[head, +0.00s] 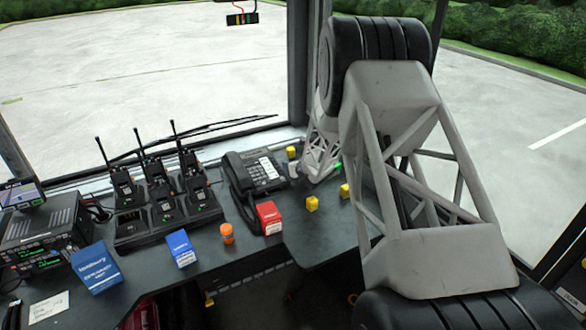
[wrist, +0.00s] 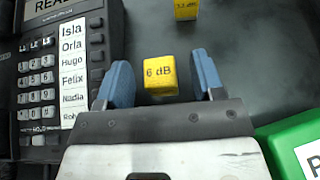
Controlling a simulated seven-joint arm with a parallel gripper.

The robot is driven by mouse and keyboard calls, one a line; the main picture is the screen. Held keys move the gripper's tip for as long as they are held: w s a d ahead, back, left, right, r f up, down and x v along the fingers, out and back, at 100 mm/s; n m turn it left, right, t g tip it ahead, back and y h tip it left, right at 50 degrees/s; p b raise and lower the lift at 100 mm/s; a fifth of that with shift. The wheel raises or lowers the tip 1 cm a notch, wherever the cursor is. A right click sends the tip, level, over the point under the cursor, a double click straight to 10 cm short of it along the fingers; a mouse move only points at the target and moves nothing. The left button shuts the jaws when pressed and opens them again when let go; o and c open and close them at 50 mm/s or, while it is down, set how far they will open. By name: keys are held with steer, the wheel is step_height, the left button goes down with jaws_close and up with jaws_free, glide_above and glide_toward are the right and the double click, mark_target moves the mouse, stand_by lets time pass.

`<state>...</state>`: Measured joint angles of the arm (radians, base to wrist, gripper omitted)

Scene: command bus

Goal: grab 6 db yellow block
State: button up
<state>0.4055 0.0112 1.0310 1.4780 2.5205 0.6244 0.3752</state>
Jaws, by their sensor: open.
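In the wrist view, a yellow block marked 6 dB (wrist: 160,78) lies between the two blue fingers of my gripper (wrist: 161,72). The fingers are open, with a gap visible on each side of the block. A second yellow block (wrist: 186,10) with a partly readable dB label is farther up, cut off by the frame edge. I cannot tell which is 6 dB there. My fingers are not clear in that view.
A black desk phone (wrist: 62,75) with name labels is close on the left in the wrist view, and a green object (wrist: 285,143) is at lower right. In the head view, a red box (head: 269,217), orange bottle (head: 227,234), blue boxes (head: 96,268) and radios (head: 160,195) stand left.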

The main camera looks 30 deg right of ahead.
steer(key=c, duration=1)
steer(key=shift+r, duration=0.2)
steer(key=shift+r, duration=0.55)
steer(key=shift+s+a+r, duration=0.1)
steer(key=shift+s+r, duration=0.1)
steer(key=shift+r, duration=0.35)
steer(key=shift+s+r, duration=0.2)
steer(key=shift+r, duration=0.3)
steer(key=s+a, duration=0.1)
steer(key=s, duration=0.3)
steer(key=s+a+r, duration=0.1)
steer(key=s+a, duration=0.1)
steer(key=s, duration=0.3)
steer(key=s+a, duration=0.2)
steer(key=s, duration=0.3)
steer(key=shift+s+r, duration=0.15)
steer(key=shift+r, duration=0.05)
